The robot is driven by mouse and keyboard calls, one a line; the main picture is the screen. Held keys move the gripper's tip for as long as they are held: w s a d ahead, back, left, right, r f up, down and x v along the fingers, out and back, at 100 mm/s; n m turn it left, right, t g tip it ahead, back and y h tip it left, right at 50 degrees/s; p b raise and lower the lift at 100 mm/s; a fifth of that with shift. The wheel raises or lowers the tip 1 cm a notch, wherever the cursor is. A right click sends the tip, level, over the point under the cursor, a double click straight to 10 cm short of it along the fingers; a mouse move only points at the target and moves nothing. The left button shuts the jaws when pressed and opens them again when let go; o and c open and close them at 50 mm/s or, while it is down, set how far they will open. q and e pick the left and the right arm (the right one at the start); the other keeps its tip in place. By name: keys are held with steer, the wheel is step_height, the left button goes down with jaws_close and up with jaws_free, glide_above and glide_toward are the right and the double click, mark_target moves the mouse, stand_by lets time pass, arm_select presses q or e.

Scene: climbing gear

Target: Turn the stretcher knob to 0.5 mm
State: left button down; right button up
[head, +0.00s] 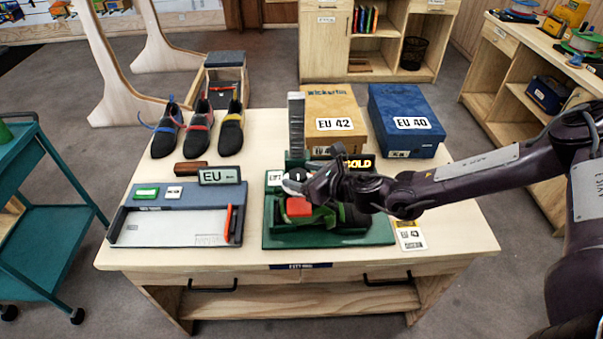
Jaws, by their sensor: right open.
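The stretcher, on a green base (275,240), stands at the middle front of the table. It has a tall grey ruled post (296,125) and a red block (299,207). A pale round part with a dark band, which looks like the knob (293,176), sits at the foot of the post beside a small white label. My right gripper (302,187) reaches in from the right, open, with its fingertips at this round part. I cannot tell whether they touch it. The gripper and wrist hide much of the stretcher's middle, and the knob's setting is unreadable. My left gripper is out of view.
Several climbing shoes (198,135) stand at the back left. A grey measuring tray (165,232) and an EU sign (220,176) are at the left. An EU 42 box (333,103) and a blue EU 40 box (405,110) stand behind. The table's front right corner is clear.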

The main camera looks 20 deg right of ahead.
steer(key=shift+w, duration=0.1)
steer(key=shift+a, duration=0.1)
steer(key=shift+c, duration=0.5)
steer(key=c, duration=0.9)
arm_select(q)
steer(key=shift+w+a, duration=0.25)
arm_select(e)
steer(key=shift+o, duration=0.2)
steer(key=shift+f, duration=0.1)
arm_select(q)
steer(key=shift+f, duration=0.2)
arm_select(e)
steer(key=shift+m+h, duration=0.3)
